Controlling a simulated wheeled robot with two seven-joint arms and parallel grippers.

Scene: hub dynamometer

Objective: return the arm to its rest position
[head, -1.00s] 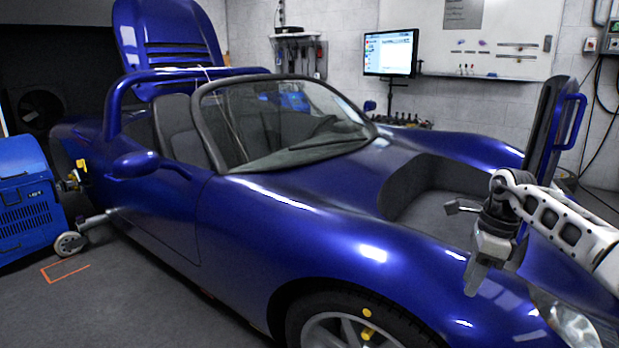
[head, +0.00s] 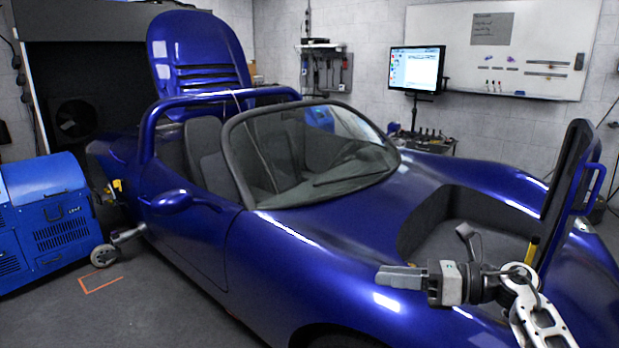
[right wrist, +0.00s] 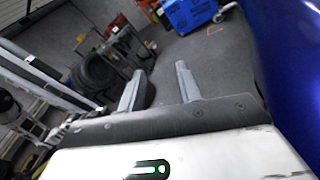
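My right arm (head: 540,318) comes in from the lower right of the head view, in front of the blue car's front fender. Its gripper (head: 384,277) points left and appears level, with nothing held. In the right wrist view the two grey fingers (right wrist: 159,70) stand apart with bare floor showing between them, so it is open and empty. I cannot tell its exact gap from the car's bodywork. My left arm and gripper are not in view.
The blue car (head: 330,240) fills the middle, with its front lid (head: 570,190) raised near my right arm. Its side also shows at the right of the wrist view (right wrist: 295,70). A blue machine (head: 45,225) stands at left. Grey floor (head: 150,310) is clear.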

